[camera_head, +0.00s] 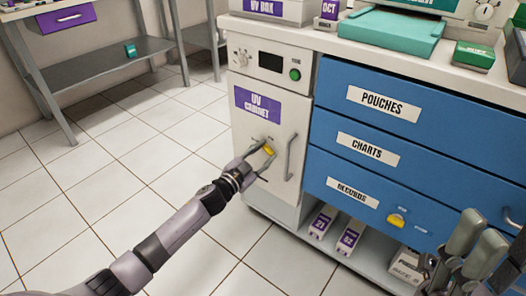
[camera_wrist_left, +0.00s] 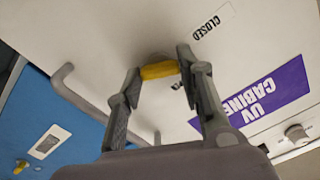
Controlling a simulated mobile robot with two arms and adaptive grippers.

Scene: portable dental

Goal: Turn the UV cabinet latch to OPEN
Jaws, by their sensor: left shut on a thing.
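The white UV cabinet (camera_head: 268,125) stands left of the blue drawers, with a purple UV CABINET label (camera_head: 257,104) on its door. Its yellow latch (camera_head: 268,149) sits on the door below that label. My left gripper (camera_head: 263,152) reaches in from the lower left and is shut on the latch. In the left wrist view the latch (camera_wrist_left: 159,71) is between the two fingertips (camera_wrist_left: 158,75), beside a CLOSED label (camera_wrist_left: 211,22). Other latch lettering is mostly hidden by a finger. My right gripper (camera_head: 470,257) shows partly at the lower right; its opening is unclear.
A vertical door handle (camera_head: 290,157) is just right of the latch. Blue drawers (camera_head: 400,125) stand to the right, with small boxes (camera_head: 322,222) on the shelf below. A grey table (camera_head: 120,60) stands at the back left. The tiled floor left of the cabinet is clear.

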